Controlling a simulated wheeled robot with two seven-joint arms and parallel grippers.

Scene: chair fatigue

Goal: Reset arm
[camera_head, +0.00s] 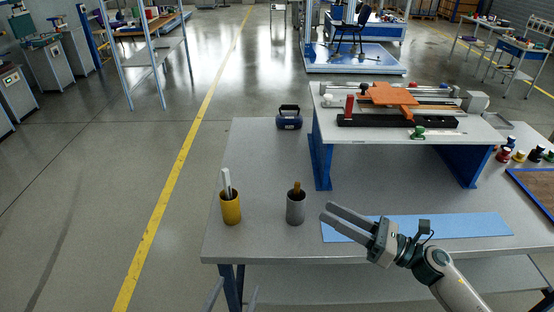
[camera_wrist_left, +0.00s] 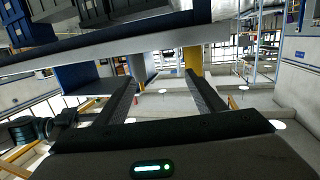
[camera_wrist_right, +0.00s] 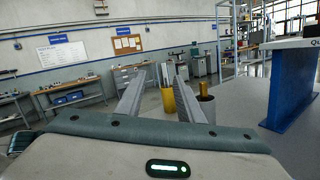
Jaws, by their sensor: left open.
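My right gripper (camera_head: 327,210) is open and empty above the front of the grey table (camera_head: 262,232), pointing left toward the grey cup. In the right wrist view its two fingers (camera_wrist_right: 159,78) stand apart with nothing between them. My left gripper (camera_wrist_left: 160,80) is open and empty in the left wrist view, low beside a table's edge. In the head view only thin dark tips (camera_head: 252,298), apparently its fingers, show below the table's front left.
A yellow cup (camera_head: 231,209) and a grey cup (camera_head: 295,209) hold upright sticks. A blue mat (camera_head: 465,226) lies under my right arm. Behind stands a raised bench with blue legs (camera_head: 321,160) and an orange fixture (camera_head: 392,95).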

